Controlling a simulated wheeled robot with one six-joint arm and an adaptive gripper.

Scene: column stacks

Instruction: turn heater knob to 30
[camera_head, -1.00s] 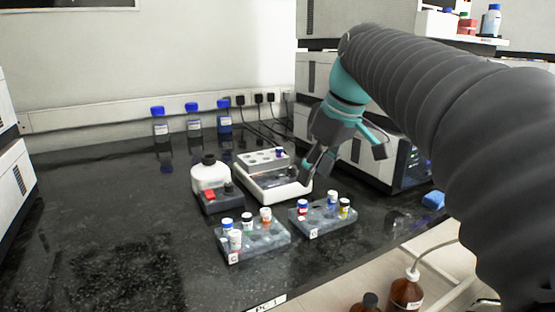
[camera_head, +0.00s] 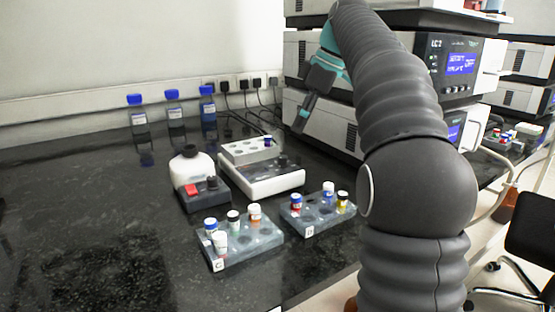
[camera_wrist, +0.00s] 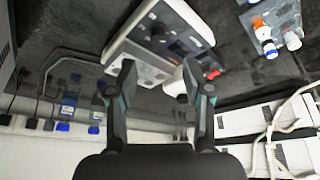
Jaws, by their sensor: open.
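The heater (camera_head: 283,185) is a low white unit with a dark top, and a pale block with holes sits at its back. A small dark knob (camera_head: 283,160) stands at the heater's right end. In the wrist view the heater (camera_wrist: 195,20) is at the top, with a dark round knob (camera_wrist: 158,34) on it. The knob's setting is too small to read. My gripper (camera_head: 302,120) is in the air behind and above the heater, in front of the stacked instruments. In the wrist view my gripper (camera_wrist: 157,80) has its fingers apart, with nothing held between them.
A white bottle (camera_head: 193,165) and a small device with a red switch (camera_head: 191,189) stand left of the heater. Two vial racks (camera_head: 240,255) (camera_head: 318,226) lie in front. Blue-capped bottles (camera_head: 174,112) line the back. Instruments (camera_head: 318,125) stand at right. The left counter is clear.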

